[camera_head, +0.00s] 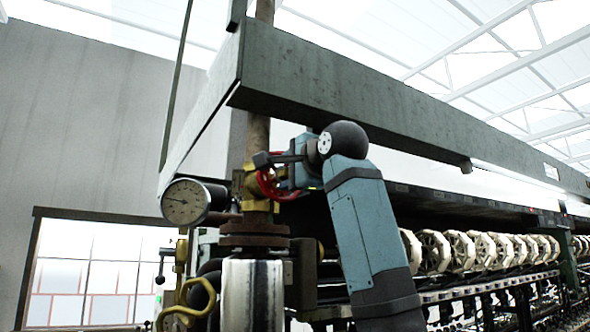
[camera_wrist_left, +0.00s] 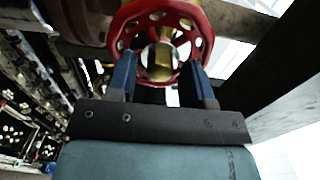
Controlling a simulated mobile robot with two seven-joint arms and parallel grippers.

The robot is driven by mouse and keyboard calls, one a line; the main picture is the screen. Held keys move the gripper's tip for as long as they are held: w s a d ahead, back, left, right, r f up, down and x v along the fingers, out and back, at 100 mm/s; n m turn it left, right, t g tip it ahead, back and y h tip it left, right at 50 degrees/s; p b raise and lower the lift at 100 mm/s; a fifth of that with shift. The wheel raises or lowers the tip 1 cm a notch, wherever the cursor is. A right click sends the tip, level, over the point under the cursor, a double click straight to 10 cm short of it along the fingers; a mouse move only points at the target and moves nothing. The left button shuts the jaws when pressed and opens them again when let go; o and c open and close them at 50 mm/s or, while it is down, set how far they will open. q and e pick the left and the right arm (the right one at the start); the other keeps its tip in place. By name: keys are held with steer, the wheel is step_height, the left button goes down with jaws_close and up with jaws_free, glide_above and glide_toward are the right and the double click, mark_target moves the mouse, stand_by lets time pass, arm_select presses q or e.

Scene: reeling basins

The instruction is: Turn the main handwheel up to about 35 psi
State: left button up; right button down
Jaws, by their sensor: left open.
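The red main handwheel (camera_head: 264,184) sits on a brass valve (camera_head: 257,203) on the vertical pipe in the head view, partly hidden by my left gripper (camera_head: 276,160). In the left wrist view, the handwheel (camera_wrist_left: 205,40) is straight ahead, with its brass hub in the middle. My left gripper (camera_wrist_left: 158,68) is open, its two blue-grey fingers spread at the near part of the rim. I cannot tell whether they touch it. The round pressure gauge (camera_head: 184,202) is left of the valve. Its needle points left; its numbers are too small to read. My right gripper is not in view.
A long grey-green beam (camera_head: 340,92) runs just above my left arm. A yellow curved handle (camera_head: 188,311) and a shiny metal cylinder (camera_head: 252,295) are below the valve. A row of pale reels (camera_head: 460,249) extends to the right.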

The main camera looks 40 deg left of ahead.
arm_select(q)
steer(key=shift+c, duration=0.2)
steer(key=c, duration=0.7)
steer(key=n+p, duration=0.2)
steer(key=n, duration=1.4)
steer(key=shift+f, duration=0.1)
steer(key=shift+c, duration=0.2)
steer(key=o, duration=0.8)
steer(key=shift+d, duration=0.1)
